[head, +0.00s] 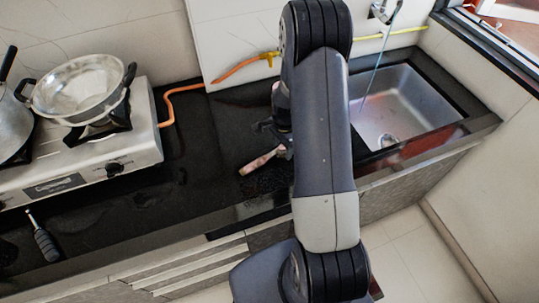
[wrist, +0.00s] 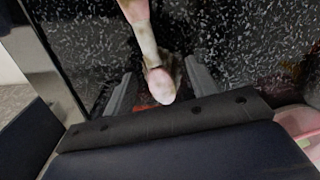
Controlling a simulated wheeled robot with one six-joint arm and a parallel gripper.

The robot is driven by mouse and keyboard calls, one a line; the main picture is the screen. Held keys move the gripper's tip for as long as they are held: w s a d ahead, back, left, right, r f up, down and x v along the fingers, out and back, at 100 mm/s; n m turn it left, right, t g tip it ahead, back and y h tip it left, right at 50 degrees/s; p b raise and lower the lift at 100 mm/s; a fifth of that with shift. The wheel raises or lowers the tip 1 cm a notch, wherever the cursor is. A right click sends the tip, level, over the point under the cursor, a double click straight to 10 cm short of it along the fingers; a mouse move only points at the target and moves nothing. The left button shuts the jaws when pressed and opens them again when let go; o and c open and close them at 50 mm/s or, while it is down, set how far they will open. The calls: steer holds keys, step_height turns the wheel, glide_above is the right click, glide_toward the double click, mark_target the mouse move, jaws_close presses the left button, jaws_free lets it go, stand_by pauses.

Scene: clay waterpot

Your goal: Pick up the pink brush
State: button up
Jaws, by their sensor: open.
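The pink brush (head: 261,161) lies on the black counter between the stove and the sink, its pale pink handle showing in the head view. In the wrist view the brush (wrist: 144,34) comes down from the top edge, and its rounded end lies between my fingers. My gripper (wrist: 160,76) is open, with one finger on each side of the brush. I cannot tell whether either finger touches it. In the head view my gripper (head: 279,137) is at the brush's far end and partly hidden by my arm.
A gas stove (head: 80,150) with a metal pan (head: 84,88) stands at the left. A steel sink (head: 405,105) is at the right. An orange hose (head: 180,88) runs along the wall. A dark-handled tool (head: 44,240) lies at the counter's front left. A pink object (wrist: 300,126) shows at the wrist view's lower right.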

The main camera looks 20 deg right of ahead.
steer(key=c, duration=1.1)
steer(key=shift+o, duration=0.2)
